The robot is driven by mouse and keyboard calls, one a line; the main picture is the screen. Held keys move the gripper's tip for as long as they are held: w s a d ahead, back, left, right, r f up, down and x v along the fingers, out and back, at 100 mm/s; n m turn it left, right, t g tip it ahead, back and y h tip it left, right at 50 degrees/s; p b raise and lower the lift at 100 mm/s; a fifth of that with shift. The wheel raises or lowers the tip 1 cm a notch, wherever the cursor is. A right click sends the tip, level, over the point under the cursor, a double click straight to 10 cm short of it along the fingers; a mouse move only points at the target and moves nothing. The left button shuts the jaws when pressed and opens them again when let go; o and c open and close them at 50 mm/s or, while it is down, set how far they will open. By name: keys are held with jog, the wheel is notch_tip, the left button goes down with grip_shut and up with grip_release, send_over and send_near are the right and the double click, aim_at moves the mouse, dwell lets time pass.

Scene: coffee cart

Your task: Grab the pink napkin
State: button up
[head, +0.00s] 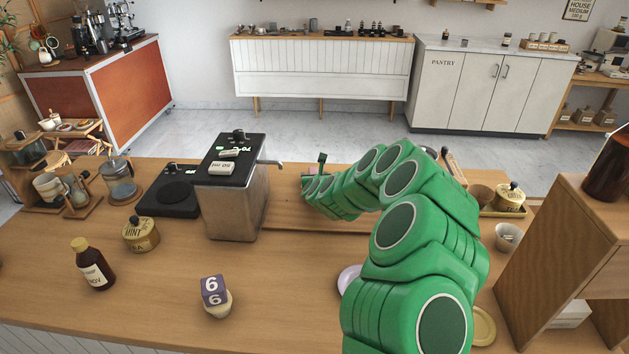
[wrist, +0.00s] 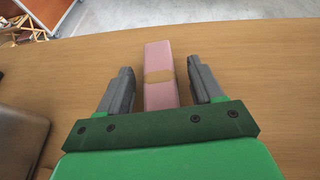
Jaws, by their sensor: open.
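The pink napkin (wrist: 160,95) is a narrow folded strip with a tan band around its middle. In the wrist view it lies lengthwise between the two fingers of my gripper (wrist: 161,68), which is open. A gap shows on each side of the napkin, and its near end reaches to the gripper's palm bar. In the head view a small bit of the pink napkin (head: 311,170) shows at the far side of the counter. My green arm hides much of that area.
A metal hot-water dispenser (head: 232,195) stands left of my gripper, with its spout toward it. A black scale (head: 170,197) and a glass press (head: 119,180) are further left. A wooden shelf (head: 553,245) stands at right.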

jog(key=c, duration=1)
jog(key=shift+r, duration=0.1)
jog(key=shift+c, duration=0.2)
jog(key=shift+s+r, duration=0.15)
jog(key=shift+r, duration=0.75)
jog(key=shift+s+r, duration=0.1)
jog(key=shift+r, duration=0.75)
jog(key=r+v, duration=0.1)
jog(key=v, duration=0.7)
jog(key=w+d+r+v, duration=0.1)
jog(key=r+v, duration=0.1)
jog(key=v, duration=0.6)
jog(key=shift+w+r, duration=0.25)
